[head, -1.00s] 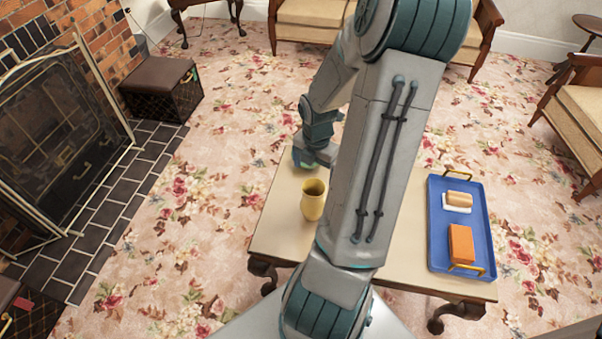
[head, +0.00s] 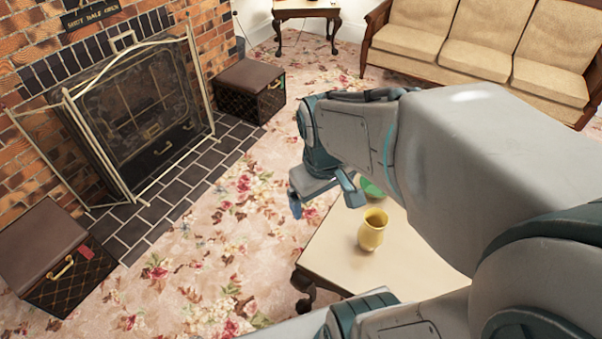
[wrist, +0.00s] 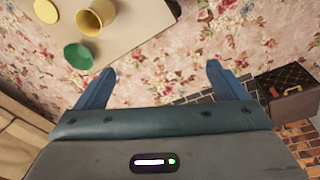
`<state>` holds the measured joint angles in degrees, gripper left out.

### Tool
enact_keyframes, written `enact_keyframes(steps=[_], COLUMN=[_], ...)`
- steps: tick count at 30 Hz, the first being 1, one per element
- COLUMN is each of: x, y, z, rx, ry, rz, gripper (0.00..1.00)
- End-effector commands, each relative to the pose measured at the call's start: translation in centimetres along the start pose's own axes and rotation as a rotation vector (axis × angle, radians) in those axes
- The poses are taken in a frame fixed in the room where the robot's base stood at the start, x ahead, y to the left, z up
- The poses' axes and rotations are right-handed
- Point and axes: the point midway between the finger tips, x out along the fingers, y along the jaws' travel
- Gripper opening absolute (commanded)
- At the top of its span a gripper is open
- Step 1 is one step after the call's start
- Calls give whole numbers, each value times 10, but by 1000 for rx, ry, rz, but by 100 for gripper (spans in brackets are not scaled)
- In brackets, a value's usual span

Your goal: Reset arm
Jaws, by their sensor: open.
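My gripper (head: 322,198) is open and empty. In the head view it hangs at the far left edge of the table, beside a yellow vase and a green dish. In the wrist view my gripper (wrist: 155,88) shows two blue fingers spread wide, with only floral carpet between them. The yellow vase (head: 372,230) stands upright on the table. My arm crosses the right half of the head view and hides much of the table.
The low table (head: 335,250) also carries a green dish (head: 371,188). A fireplace screen (head: 140,110), a dark box (head: 250,90) and another box (head: 60,260) stand at the left. A sofa (head: 480,40) is behind. Carpet between hearth and table is clear.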

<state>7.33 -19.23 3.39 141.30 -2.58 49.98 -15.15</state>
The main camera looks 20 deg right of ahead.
Motion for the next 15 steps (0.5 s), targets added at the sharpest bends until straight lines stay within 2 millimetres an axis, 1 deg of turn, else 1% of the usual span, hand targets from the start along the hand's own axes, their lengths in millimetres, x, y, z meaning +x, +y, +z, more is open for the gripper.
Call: enact_keyframes(steps=[1,3,6,15], x=[-7,-12,-17,-18], y=[-10,-19,-26,-29], z=[3,7,11,12], rx=[58,134,200,229], ry=[20,35,44,44], rz=[-17,-41,-62,-71], gripper=[93,93,93,93])
